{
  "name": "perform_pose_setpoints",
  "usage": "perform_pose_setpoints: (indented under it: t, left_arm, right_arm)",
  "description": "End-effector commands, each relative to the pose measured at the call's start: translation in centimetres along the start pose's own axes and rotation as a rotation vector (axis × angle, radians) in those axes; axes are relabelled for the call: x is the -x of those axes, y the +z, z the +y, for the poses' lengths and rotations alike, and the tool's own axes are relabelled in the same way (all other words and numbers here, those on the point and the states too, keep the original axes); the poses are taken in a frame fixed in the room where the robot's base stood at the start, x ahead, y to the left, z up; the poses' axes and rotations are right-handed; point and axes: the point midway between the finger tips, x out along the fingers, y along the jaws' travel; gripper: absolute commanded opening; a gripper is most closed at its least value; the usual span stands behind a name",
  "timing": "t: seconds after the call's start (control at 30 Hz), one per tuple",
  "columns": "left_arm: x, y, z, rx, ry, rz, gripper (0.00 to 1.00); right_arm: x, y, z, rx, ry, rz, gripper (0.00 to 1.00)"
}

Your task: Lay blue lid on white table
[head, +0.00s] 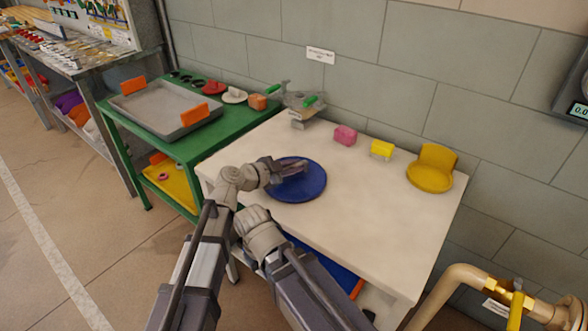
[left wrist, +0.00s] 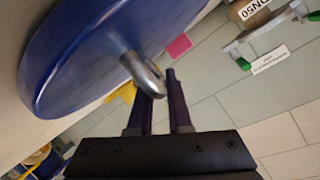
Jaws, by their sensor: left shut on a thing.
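The round blue lid (head: 309,187) is over the left part of the white table (head: 345,235), lying flat on it or just above it; I cannot tell which. My left gripper (head: 303,167) is over the lid, shut on its handle. In the left wrist view the blue lid (left wrist: 75,50) fills the upper left, and its grey metal handle (left wrist: 143,72) is between the fingers of the left gripper (left wrist: 158,95). Part of my right arm shows in front of the table in the head view, but its gripper does not show.
A pink block (head: 345,136), a yellow block (head: 381,150) and a yellow holder (head: 430,176) stand along the table's back. A valve with green handles (head: 304,104) is at its back left. A green table (head: 158,135) with a grey tray (head: 170,118) adjoins. The table's front right is clear.

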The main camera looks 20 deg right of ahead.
Motion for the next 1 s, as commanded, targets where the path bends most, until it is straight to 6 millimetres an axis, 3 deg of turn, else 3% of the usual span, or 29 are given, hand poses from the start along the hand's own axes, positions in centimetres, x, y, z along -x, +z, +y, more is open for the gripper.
perform_pose_setpoints:
  t: [0.2,0.23,0.47,0.8,1.0]
  left_arm:
    - [-0.1,0.2,0.2,0.002,-0.002,0.001,0.00]
    - [-0.1,0.2,0.1,0.000,0.000,0.000,0.21]
    - [-0.1,0.2,0.1,0.000,0.000,0.000,0.47]
    - [0.2,-0.2,-0.1,0.000,0.000,0.000,0.47]
    - [3.9,-0.3,0.0,0.000,-0.002,-0.002,0.47]
  right_arm:
    - [-0.3,0.0,0.0,0.000,0.000,0.000,0.00]
    - [-0.2,0.0,0.0,0.000,0.000,0.000,0.00]
    - [-0.2,0.0,0.0,0.000,0.000,0.000,0.00]
    - [0.3,0.0,0.0,0.000,0.000,0.000,0.00]
    - [1.5,0.1,0.1,0.000,0.000,0.000,0.00]
